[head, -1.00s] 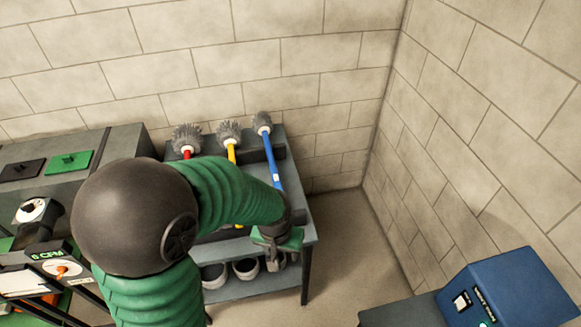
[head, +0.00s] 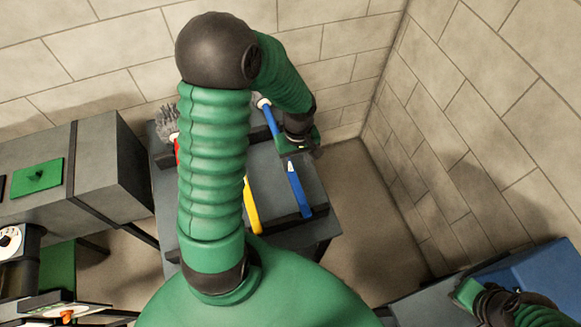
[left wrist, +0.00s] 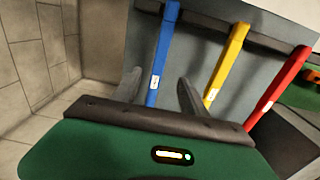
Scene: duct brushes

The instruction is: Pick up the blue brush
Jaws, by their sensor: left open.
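The blue brush (head: 294,185) lies on the grey shelf table (head: 318,197), its handle running toward the front. My left gripper (head: 301,144) is over its middle and hides part of the handle. In the left wrist view the gripper (left wrist: 157,84) is open, and the blue handle (left wrist: 163,50) runs between its two fingers without being gripped. The brush's head is mostly hidden by my arm. What is probably my right gripper (head: 468,292) is at the lower right, and its jaws are unclear.
The yellow brush (head: 251,205) lies left of the blue one, partly behind my arm. The red brush (left wrist: 284,83) lies beyond it. A blue box (head: 545,270) stands at the lower right. Brick walls close the back and right. Bare floor (head: 375,215) lies right of the table.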

